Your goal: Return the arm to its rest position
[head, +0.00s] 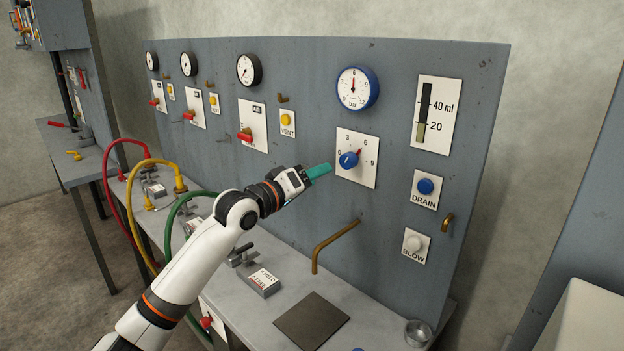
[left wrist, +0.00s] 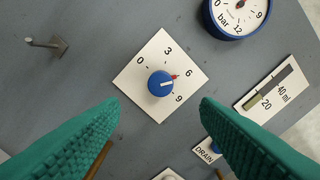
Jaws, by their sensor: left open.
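My left arm reaches in from the lower left in the head view. Its gripper (head: 318,172) has teal fingers and is in front of the grey panel, just left of the blue dial knob (head: 349,160). In the left wrist view the gripper (left wrist: 160,112) is open, with a wide gap between its fingers and nothing in it. The blue knob (left wrist: 160,84) on its white 0-3-6-9 plate lies beyond the fingertips, apart from them. The knob's white mark points towards the span between 6 and 9, and a small red pointer is near 6. My right gripper is not in view.
The grey panel (head: 400,190) carries a blue-rimmed bar gauge (head: 357,88), a level gauge (head: 434,115), a DRAIN button (head: 425,186) and a BLOW button (head: 413,243). A brass pipe (head: 334,245) juts out below the dial. Hoses, fittings and a dark square plate (head: 312,321) are on the bench.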

